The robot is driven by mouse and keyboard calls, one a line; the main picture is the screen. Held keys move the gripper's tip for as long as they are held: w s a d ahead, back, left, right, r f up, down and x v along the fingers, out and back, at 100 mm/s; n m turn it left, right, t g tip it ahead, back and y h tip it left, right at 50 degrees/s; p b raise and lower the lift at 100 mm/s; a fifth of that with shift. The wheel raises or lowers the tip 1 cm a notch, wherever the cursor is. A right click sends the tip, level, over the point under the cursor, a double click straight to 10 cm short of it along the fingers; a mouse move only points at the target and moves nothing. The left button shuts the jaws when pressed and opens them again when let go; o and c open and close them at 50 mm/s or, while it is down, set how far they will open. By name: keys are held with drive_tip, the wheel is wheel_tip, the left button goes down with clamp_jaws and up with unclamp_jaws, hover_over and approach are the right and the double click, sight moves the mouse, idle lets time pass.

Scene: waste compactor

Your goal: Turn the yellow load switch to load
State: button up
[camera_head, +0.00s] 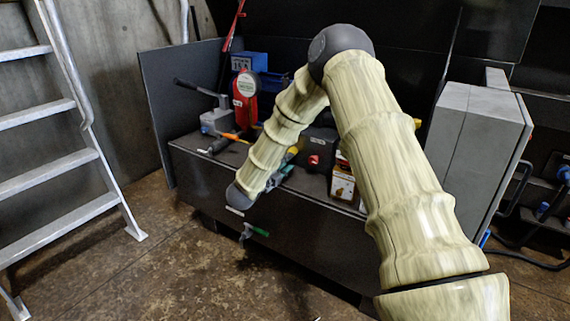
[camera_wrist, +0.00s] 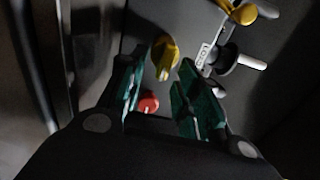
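In the wrist view, my gripper (camera_wrist: 161,76) is open, with its two green-padded fingers spread apart. A yellow knob (camera_wrist: 165,55), which looks like the load switch, is on a dark grey panel (camera_wrist: 142,28) and shows between and just past the fingertips. The gap in depth is hard to judge, and I see no clear contact. Its position marks cannot be read.
In the wrist view, a red knob (camera_wrist: 148,104) shows between the fingers. A metal fitting with a pale rod (camera_wrist: 250,62) and a yellow handle (camera_wrist: 242,12) are to the right. In the head view, a ladder (camera_head: 55,115) stands left and a grey cabinet (camera_head: 487,140) right.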

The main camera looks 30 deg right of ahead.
drive_tip(key=v, duration=1.2)
idle(0.3)
